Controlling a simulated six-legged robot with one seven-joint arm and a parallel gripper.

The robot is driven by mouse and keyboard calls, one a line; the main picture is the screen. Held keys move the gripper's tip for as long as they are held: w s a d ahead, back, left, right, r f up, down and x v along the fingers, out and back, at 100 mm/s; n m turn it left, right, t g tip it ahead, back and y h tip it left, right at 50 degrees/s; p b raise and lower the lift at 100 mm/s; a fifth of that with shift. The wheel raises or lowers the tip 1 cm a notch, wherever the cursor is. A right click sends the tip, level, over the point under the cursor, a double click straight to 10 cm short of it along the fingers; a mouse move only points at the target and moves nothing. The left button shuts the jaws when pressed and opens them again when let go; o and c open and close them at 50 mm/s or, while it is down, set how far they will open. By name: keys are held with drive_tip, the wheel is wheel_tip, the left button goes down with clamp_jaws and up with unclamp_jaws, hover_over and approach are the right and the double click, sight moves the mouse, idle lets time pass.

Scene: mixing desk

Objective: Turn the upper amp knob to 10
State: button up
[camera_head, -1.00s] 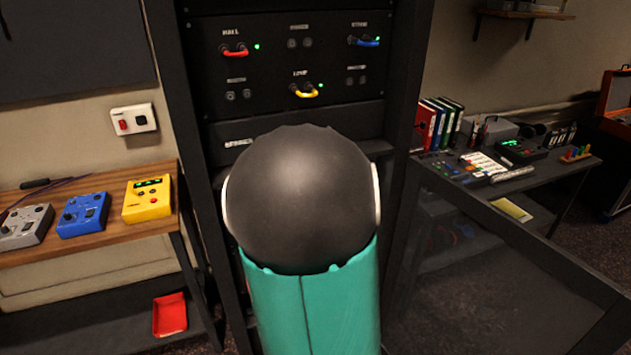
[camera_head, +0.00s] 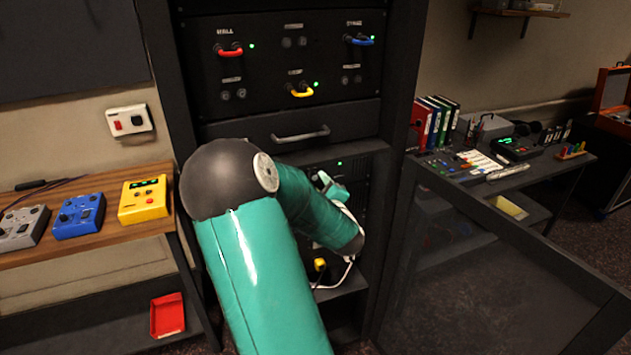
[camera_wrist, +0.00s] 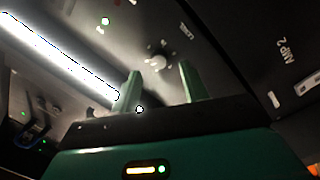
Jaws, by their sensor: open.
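The amp panel (camera_wrist: 215,65) is dark and tilted in the wrist view. A small pale round knob (camera_wrist: 158,60) is on it, just beyond and between my fingertips. A pale label is close to the knob; the knob's setting is too small to read. My gripper (camera_wrist: 161,76) is open, its two green fingers apart and pointing at the knob. I cannot tell whether they touch it. In the head view my gripper (camera_head: 327,187) is at the amp bay below the drawer, and my arm hides much of that bay and the knob.
A panel marked AMP 2 (camera_wrist: 280,60) adjoins at the right in the wrist view. A drawer handle (camera_head: 300,134) sticks out above my arm. A rack door (camera_head: 490,260) stands open at right. A yellow item (camera_head: 320,265) is low in the bay.

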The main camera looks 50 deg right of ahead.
sight(314, 177)
drive_tip(key=shift+x, duration=1.55)
clamp_jaws()
drive_tip(key=shift+m, duration=0.4)
